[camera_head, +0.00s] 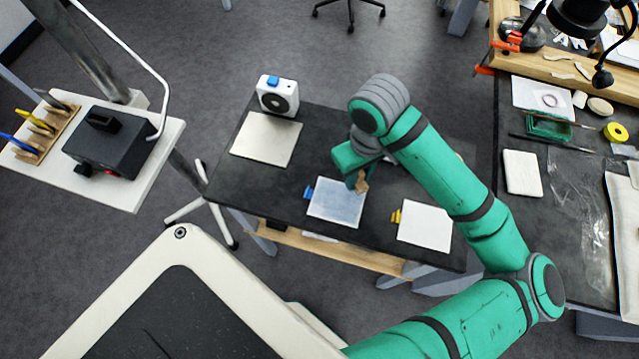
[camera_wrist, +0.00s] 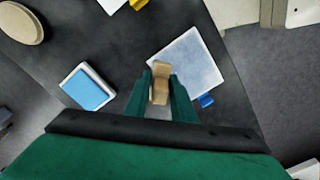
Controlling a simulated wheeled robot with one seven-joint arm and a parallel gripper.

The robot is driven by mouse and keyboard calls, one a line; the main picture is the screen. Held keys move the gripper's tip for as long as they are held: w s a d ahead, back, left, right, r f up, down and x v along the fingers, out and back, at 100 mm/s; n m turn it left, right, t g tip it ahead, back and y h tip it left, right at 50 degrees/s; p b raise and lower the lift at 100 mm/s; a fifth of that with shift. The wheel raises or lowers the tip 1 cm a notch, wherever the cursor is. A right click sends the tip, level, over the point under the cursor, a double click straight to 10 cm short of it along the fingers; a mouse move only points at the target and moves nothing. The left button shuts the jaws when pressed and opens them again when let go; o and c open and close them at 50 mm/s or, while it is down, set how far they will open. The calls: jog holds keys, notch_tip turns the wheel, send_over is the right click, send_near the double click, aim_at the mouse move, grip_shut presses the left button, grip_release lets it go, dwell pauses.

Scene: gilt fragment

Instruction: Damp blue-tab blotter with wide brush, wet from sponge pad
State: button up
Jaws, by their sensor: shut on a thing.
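The blue-tab blotter (camera_head: 335,205) lies flat on the dark table, its blue tab (camera_head: 308,192) at its left edge. It also shows in the wrist view (camera_wrist: 190,65); its surface is pale mottled blue, unlike the plain white yellow-tab blotter (camera_head: 425,228). My gripper (camera_head: 353,178) is shut on the wooden wide brush (camera_wrist: 160,82), over the blotter's edge. The brush also shows in the head view (camera_head: 362,184); I cannot tell whether its bristles touch the blotter. The blue sponge pad (camera_wrist: 88,89) sits in a white tray, left of the brush in the wrist view; my arm hides it in the head view.
A white fan-like device (camera_head: 278,96) and a cream plate (camera_head: 266,138) are at the table's far left. A round cream disc (camera_wrist: 22,22) lies beyond the pad. A side stand holds a black box (camera_head: 110,145) and a handle rack (camera_head: 42,132). A cluttered bench (camera_head: 560,190) stands right.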

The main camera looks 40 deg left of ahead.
aim_at(361, 172)
jog(key=shift+d+r, duration=0.2)
jog(key=shift+r, duration=0.6)
jog(key=shift+a+r, duration=0.1)
jog(key=shift+r, duration=1.5)
